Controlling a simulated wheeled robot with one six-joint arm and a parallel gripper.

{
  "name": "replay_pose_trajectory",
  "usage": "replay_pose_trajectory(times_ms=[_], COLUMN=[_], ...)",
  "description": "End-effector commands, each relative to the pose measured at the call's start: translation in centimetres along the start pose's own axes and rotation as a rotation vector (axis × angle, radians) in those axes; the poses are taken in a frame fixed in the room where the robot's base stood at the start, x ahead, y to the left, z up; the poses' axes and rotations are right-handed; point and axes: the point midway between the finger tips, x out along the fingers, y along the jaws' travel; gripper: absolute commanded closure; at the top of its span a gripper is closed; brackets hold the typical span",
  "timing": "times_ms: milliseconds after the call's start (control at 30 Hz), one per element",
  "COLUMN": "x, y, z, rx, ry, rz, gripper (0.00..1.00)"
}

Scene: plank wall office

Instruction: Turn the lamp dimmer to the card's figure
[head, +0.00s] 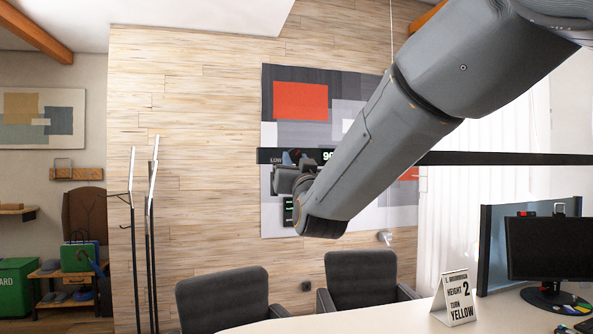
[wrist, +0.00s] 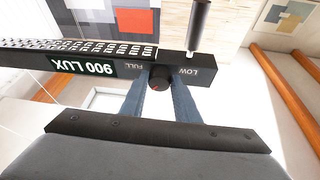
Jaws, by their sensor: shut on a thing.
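The lamp is a long black bar (head: 470,158) hanging across the plank wall. In the wrist view its display (wrist: 83,66) reads 900 LUX, upside down. The dark round dimmer knob (wrist: 159,76) sits between the words FULL and LOW, with a small reddish mark on its face. My gripper (wrist: 162,86) is shut on the knob, one finger on each side. In the head view my gripper (head: 290,178) is at the bar's left part, and my arm hides some of the bar.
A small dark panel with green marks (head: 288,211) shows behind my gripper, partly hidden. Two dark chairs (head: 222,298) stand at the white desk (head: 400,318). A monitor (head: 548,248) stands at right. A coat stand (head: 150,235) is at left.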

Motion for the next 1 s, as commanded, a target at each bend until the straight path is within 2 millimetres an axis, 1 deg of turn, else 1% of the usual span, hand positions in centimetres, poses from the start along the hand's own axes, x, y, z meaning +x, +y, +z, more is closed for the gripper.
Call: replay_pose_trajectory(times_ms=[133,367,400,467,500,833,933,1000], x=[0.0,0.0,0.0,0.0,0.0,-0.2,-0.9,-1.8], y=[-0.1,-0.1,-0.1,-0.1,-0.1,-0.1,-0.1,-0.1], z=[0.0,0.0,0.0,0.0,0.0,0.0,0.0,0.1], rx=[0.031,0.031,0.03,0.03,0.03,0.03,0.03,0.03], ry=[-0.002,-0.003,-0.003,-0.003,-0.003,-0.002,-0.002,-0.001], rz=[0.011,0.012,0.012,0.012,0.011,0.011,0.011,0.01], gripper=[0.94,0.94,0.7,0.6,0.53,0.53,0.53,0.53])
